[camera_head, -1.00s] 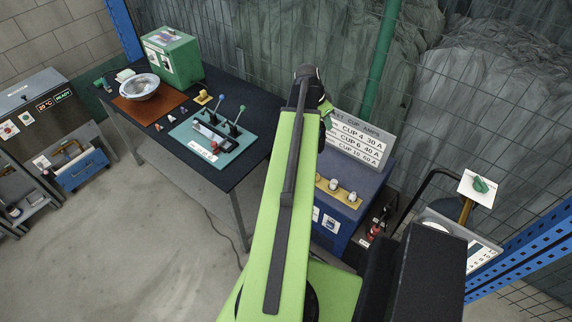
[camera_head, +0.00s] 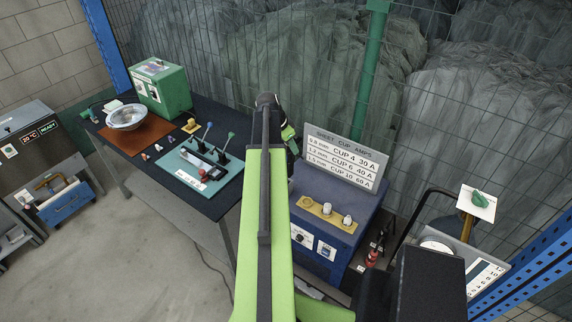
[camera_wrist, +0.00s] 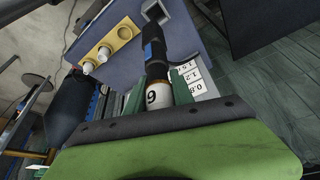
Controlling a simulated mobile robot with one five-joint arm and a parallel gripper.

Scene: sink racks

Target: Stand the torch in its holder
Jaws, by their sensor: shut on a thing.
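My gripper (camera_wrist: 160,88) is shut on the torch (camera_wrist: 155,65) in the wrist view. The torch has a black body with a blue band, and a white cup end marked with a digit, 6 or 9, sits between the green fingers. Its black end points away from my gripper toward the blue cabinet's edge. In the head view my gripper (camera_head: 290,138) is above the back left of the blue cabinet (camera_head: 330,200), and my arm largely hides the torch. I cannot tell which fixture is the torch's holder.
A yellow plate (camera_head: 308,207) with white cups lies on the cabinet, below a cup-amps sign (camera_head: 345,157). The dark bench (camera_head: 205,185) at left carries a bowl (camera_head: 125,117), a green box (camera_head: 162,88) and a lever board (camera_head: 195,165). A post with a white plate (camera_head: 478,203) stands right.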

